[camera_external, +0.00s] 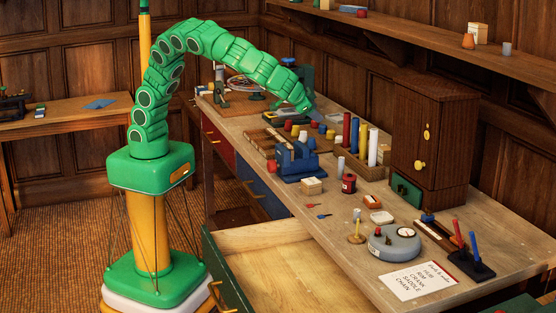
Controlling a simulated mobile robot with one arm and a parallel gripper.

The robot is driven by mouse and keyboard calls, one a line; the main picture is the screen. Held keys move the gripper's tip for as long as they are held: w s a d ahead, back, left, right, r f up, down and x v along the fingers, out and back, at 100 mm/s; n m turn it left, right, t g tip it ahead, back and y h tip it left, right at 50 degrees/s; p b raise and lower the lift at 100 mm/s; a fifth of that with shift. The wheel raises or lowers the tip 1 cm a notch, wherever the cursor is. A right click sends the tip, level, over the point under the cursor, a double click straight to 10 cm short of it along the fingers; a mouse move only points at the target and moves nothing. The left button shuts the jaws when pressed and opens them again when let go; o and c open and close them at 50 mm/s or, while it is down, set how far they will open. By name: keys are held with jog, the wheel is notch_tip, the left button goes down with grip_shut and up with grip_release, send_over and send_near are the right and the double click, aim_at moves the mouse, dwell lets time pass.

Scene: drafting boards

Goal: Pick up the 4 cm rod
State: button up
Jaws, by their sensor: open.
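My green arm reaches over the workbench, and my gripper (311,111) is at its far end, low over the back part of the bench. The fingers are tiny in this view; they are open, and nothing shows held in them. Several upright coloured rods (372,147) of differing heights stand in a wooden holder (361,172) to the right of my gripper. A short grey cylinder (340,165) stands alone in front of them. I cannot tell which piece is the 4 cm rod, as no length marks are readable.
A blue vise (296,158) and a wooden tray of small coloured pieces (265,138) lie near my gripper. A dark wooden cabinet (434,135) stands to the right. A round grey gauge (394,243) is nearer the front. An open drawer (285,265) juts out below the bench.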

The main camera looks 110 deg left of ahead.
jog(key=w+d+f+t, duration=0.2)
jog(key=w+d+f, duration=0.1)
jog(key=w+d, duration=0.3)
jog(key=t+h, duration=0.3)
jog(key=t, duration=0.2)
send_near(356, 210)
jog(key=shift+w+f, duration=0.4)
jog(key=shift+f, duration=0.1)
jog(key=shift+r+x, duration=0.15)
jog(key=shift+x, duration=1.8)
jog(key=shift+r+x, duration=0.15)
jog(key=shift+x, duration=1.75)
jog(key=shift+a, duration=0.2)
grip_shut()
